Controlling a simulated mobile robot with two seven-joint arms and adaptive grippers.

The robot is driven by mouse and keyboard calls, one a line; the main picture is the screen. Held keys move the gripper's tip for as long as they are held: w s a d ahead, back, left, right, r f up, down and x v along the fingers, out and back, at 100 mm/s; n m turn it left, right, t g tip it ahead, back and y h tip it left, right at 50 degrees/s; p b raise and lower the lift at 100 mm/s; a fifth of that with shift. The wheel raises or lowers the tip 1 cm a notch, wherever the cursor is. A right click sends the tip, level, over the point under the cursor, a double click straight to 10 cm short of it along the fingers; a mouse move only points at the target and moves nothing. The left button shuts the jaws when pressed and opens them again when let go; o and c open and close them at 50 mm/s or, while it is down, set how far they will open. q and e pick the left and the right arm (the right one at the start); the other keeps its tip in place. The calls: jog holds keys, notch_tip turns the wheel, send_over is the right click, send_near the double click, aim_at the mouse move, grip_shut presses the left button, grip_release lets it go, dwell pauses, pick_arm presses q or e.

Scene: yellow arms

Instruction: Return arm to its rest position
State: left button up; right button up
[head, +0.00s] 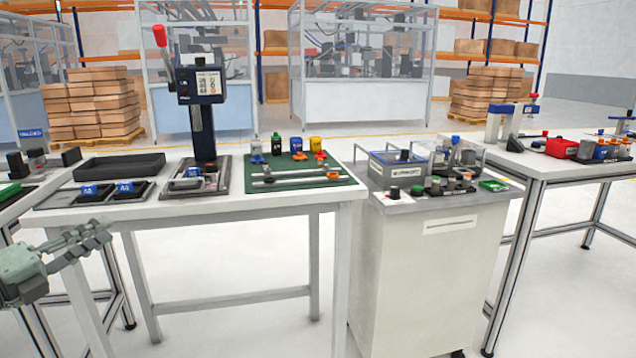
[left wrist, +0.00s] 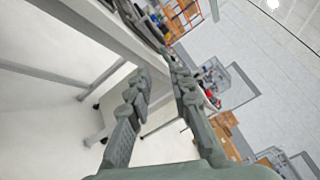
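My left gripper (head: 92,243) shows at the left edge of the head view, in front of the white workbench (head: 290,206) and a little below its top. In the left wrist view, the two fingers of the left gripper (left wrist: 157,75) stand apart with nothing between them, so it is open and empty. The bench edge is beyond the fingertips and is not touched. My right gripper is in neither view.
The bench carries a press with a red-knobbed lever (head: 202,95), a black tray (head: 120,166) and a green mat (head: 295,178) with small bottles. A grey cabinet (head: 430,265) stands to the right. The floor beneath the bench is open between its legs.

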pick_arm(q)
jog(key=s+a+f+n+g+y, duration=0.1)
jog(key=s+f+n+g+y, duration=0.2)
jog(key=f+n, duration=0.5)
jog(key=s+a+f+n+y, duration=0.1)
jog(key=s+f+n+y, duration=0.3)
jog(key=f, duration=0.8)
jog(key=s+a+f+n+g+y, duration=0.1)
jog(key=s+f+n+g+y, duration=0.2)
jog(key=f+n, duration=0.55)
jog(key=s+d+f+n+g+h, duration=0.1)
jog(key=s+d+f+n+g, duration=0.5)
jog(key=s+d+f, duration=1)
notch_tip(320, 180, down, 3)
jog(key=shift+s+r+g, duration=0.1)
jog(key=shift+s+g, duration=0.7)
jog(key=shift+s, duration=0.45)
